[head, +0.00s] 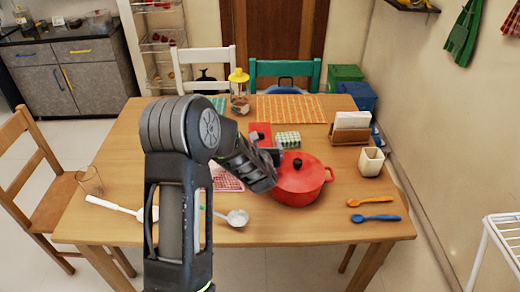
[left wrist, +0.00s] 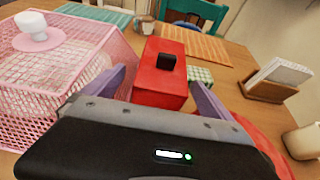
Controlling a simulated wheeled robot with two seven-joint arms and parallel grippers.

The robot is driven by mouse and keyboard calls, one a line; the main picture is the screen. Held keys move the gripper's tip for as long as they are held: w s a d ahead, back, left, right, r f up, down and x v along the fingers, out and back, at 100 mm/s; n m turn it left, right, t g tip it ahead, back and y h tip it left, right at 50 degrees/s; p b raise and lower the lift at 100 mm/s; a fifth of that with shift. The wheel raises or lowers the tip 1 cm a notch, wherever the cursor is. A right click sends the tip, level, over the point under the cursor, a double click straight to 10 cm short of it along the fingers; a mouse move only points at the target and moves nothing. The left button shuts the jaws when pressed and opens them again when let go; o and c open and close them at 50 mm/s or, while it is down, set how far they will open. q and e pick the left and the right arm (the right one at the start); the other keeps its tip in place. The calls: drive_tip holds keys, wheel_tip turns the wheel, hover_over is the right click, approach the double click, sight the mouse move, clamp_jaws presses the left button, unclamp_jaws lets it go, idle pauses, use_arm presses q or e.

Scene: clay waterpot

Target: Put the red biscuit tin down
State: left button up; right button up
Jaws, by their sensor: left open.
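The red biscuit tin (left wrist: 160,88) is a box with a black knob on its lid. It stands on the wooden table (head: 110,160), beyond the middle. My left gripper (head: 270,152) is open, and its two purple fingers (left wrist: 206,103) show left and right of the tin's near end in the left wrist view. Contact between fingers and tin cannot be told. In the head view the tin (head: 260,128) is partly hidden behind my left gripper. My right gripper is not in view.
A red pot (head: 300,188) stands close right of the gripper. A pink mesh cover (left wrist: 60,75) is close on its left. A green checked item (head: 288,140) lies beside the tin. A napkin holder (head: 349,133) and cup (head: 370,162) stand right. Spoons (head: 375,218) lie at front right.

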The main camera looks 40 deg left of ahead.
use_arm(q)
drive_tip(key=shift+w+a, duration=0.1)
drive_tip(key=shift+w, duration=0.1)
drive_tip(key=p+x, duration=0.2)
drive_tip(key=x, duration=0.2)
drive_tip(key=shift+w, duration=0.15)
drive_tip(key=shift+w+a+f, duration=0.15)
idle(0.4)
clamp_jaws()
idle(1.0)
